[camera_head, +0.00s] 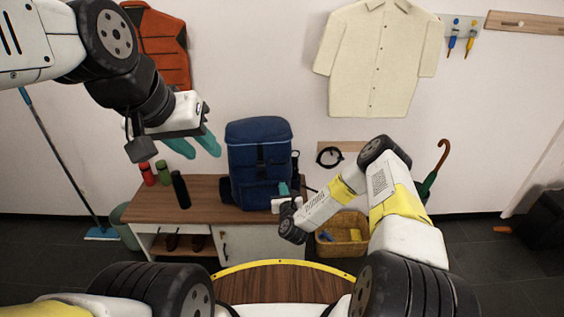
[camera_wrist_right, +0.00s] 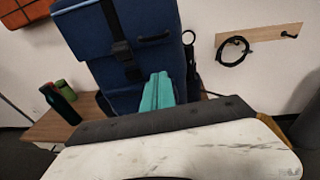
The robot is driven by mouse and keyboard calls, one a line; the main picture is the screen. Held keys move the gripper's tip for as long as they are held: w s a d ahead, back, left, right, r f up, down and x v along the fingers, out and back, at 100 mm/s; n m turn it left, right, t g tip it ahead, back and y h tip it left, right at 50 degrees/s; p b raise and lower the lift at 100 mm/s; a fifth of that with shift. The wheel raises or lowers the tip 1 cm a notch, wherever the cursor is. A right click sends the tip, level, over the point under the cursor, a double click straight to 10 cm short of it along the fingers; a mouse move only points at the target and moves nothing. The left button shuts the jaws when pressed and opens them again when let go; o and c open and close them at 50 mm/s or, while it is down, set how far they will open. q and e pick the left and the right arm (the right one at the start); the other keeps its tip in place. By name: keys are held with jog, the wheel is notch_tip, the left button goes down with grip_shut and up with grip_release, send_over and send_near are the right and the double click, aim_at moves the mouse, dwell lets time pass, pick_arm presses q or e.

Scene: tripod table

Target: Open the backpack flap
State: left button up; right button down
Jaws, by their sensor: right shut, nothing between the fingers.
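A dark blue backpack (camera_head: 259,145) stands upright on the wooden bench (camera_head: 150,205). Its top flap is down, with a black strap and buckle on the front. The backpack (camera_wrist_right: 140,25) fills the upper left of the right wrist view. My right gripper (camera_head: 284,189) is shut and empty, its teal fingers in front of the backpack's lower right side. They also show in the right wrist view (camera_wrist_right: 158,92); I cannot tell whether they touch it. My left gripper (camera_head: 196,146) is open and empty, up and left of the backpack, its fingertips apart.
Red, green and black bottles (camera_head: 181,190) stand on the bench left of the backpack. A wicker basket (camera_head: 342,232) sits on the floor at right. A cable (camera_head: 329,157) hangs from a wall hook. A yellow-rimmed round wooden table (camera_head: 280,281) is in front.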

jog(key=w+r, duration=0.2)
jog(key=w, duration=0.6)
jog(key=shift+w+a, duration=0.35)
jog(key=shift+a, duration=0.1)
jog(key=shift+r, duration=0.2)
